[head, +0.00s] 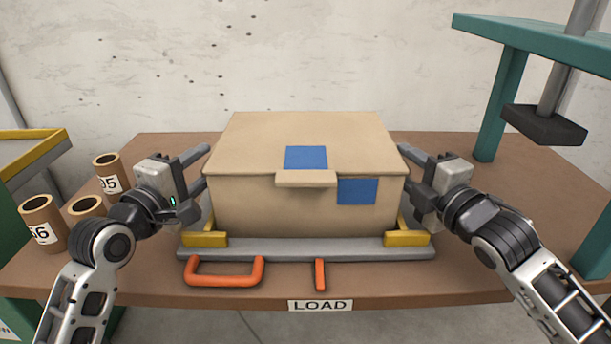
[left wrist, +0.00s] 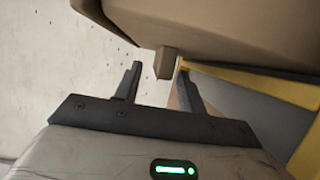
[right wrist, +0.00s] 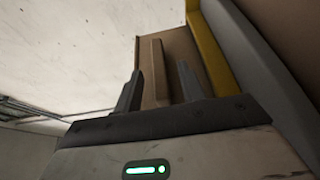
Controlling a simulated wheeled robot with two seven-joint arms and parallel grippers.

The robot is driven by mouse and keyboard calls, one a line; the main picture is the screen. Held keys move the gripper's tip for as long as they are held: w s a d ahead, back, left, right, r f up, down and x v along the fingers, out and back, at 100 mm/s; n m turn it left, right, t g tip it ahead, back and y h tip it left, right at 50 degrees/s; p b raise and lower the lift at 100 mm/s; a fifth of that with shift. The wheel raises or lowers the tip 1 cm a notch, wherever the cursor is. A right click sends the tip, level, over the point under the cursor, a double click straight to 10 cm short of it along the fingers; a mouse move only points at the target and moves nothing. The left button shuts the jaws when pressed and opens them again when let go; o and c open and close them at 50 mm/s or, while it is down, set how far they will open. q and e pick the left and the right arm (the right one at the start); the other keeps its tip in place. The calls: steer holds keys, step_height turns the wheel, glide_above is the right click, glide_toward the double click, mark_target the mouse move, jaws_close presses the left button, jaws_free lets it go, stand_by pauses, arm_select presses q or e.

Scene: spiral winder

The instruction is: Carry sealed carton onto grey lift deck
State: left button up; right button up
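The tan sealed carton (head: 310,145), with blue patches and a front flap, sits at the centre between yellow corner guides (head: 205,239) on the grey deck (head: 300,250). Its underside contact is hidden. My left gripper (head: 199,171) is at its left side and my right gripper (head: 406,170) at its right side. In the right wrist view a tan bar shows between the open fingers (right wrist: 160,75). Neither gripper visibly clamps anything.
An orange handle (head: 225,283) and orange lever (head: 320,273) are at the deck's front, above the LOAD label (head: 320,305). Several cardboard tubes (head: 42,222) stand at left. A teal frame (head: 502,105) with a dark press foot (head: 543,124) stands at right.

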arm_select(q)
steer(key=shift+x, duration=1.35)
arm_select(e)
steer(key=shift+x, duration=1.3)
arm_select(q)
jaws_close()
arm_select(e)
jaws_close()
